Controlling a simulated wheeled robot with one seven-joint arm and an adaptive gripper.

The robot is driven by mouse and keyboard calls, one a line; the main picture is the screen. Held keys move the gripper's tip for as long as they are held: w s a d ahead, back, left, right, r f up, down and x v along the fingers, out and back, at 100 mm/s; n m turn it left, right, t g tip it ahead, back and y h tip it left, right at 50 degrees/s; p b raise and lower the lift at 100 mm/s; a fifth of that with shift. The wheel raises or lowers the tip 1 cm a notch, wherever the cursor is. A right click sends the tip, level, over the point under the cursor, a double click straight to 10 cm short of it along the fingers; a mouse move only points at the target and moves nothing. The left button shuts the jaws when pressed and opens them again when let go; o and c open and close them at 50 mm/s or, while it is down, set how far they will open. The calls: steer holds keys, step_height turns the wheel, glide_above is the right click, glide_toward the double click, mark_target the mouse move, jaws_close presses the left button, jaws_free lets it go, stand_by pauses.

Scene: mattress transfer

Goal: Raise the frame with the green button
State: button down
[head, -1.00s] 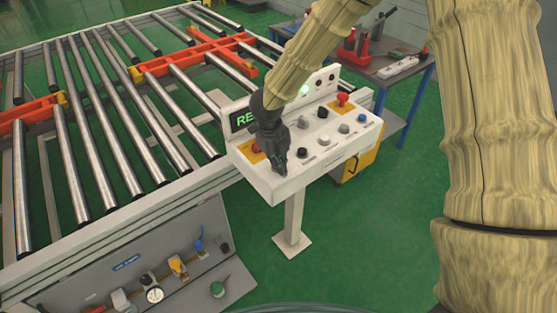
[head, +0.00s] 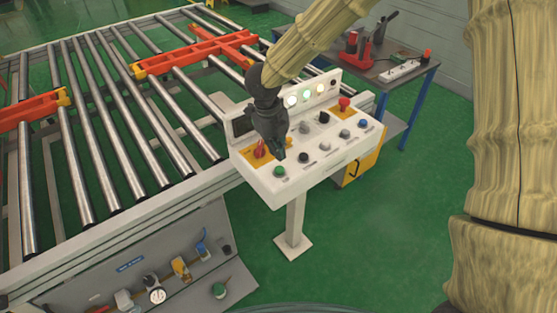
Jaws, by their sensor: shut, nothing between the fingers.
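The white control console (head: 330,165) stands on a post at the conveyor's front right corner. Its green button (head: 280,172) is at the near left of the sloped panel and is uncovered. My gripper (head: 278,157) is shut and empty. Its tip is just behind and above the green button, in front of a red knob (head: 260,149) on a yellow plate. I cannot tell whether the tip touches the panel. The orange-red frame (head: 195,53) lies among the rollers of the conveyor. The console's small display (head: 241,126) is dark, partly beside my gripper.
Black, grey and blue buttons and a red emergency knob (head: 344,103) sit right of my gripper. Lit lamps (head: 307,94) are on the console's upright back. A workbench (head: 405,62) stands behind right. Green floor is clear in front.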

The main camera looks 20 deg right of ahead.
steer(key=shift+a+r+b, duration=0.2)
steer(key=shift+r+b, duration=0.1)
steer(key=shift+r, duration=1)
steer(key=shift+a+r+b, duration=0.15)
steer(key=shift+r+b, duration=0.1)
steer(key=shift+r, duration=1.05)
